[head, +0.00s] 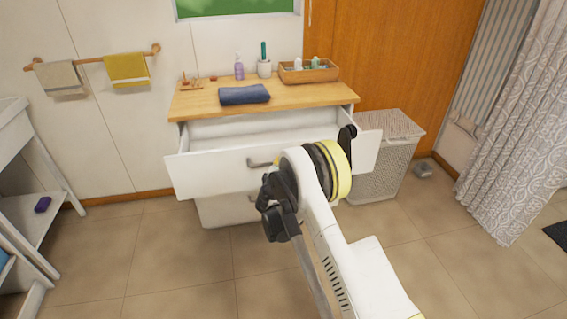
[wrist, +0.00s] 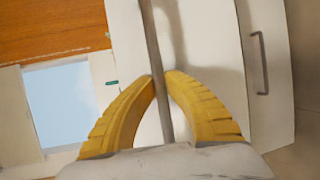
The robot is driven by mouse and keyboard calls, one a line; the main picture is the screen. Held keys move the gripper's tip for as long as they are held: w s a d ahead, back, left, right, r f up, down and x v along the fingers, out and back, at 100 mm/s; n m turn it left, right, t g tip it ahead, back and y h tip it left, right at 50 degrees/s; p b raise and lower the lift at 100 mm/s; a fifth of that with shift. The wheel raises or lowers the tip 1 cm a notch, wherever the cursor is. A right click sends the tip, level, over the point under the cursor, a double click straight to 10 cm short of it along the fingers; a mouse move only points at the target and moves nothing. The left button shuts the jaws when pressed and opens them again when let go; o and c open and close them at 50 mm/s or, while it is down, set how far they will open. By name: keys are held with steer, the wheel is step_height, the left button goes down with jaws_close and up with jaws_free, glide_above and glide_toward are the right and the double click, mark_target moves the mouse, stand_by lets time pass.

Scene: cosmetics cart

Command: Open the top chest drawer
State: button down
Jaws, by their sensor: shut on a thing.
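The white chest with a wooden top (head: 190,101) stands against the wall in the head view. Its top drawer (head: 215,176) is pulled well out, and its pale inside shows below the wooden top. The drawer's grey bar handle (head: 257,164) shows beside my arm, which hides its right part. In the wrist view the yellow fingers of my gripper (wrist: 161,76) are closed around this handle (wrist: 152,40). In the head view my arm mostly hides the gripper.
A lower drawer (head: 220,211) is shut; its handle shows in the wrist view (wrist: 262,62). A folded blue towel (head: 244,95), bottles and a basket (head: 309,76) are on the chest top. A laundry hamper (head: 385,165) stands close on the right.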

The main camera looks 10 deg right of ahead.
steer(key=c, duration=1.4)
jaws_free()
steer(key=v, duration=1.2)
steer(key=shift+r, duration=0.1)
steer(key=shift+d, duration=0.1)
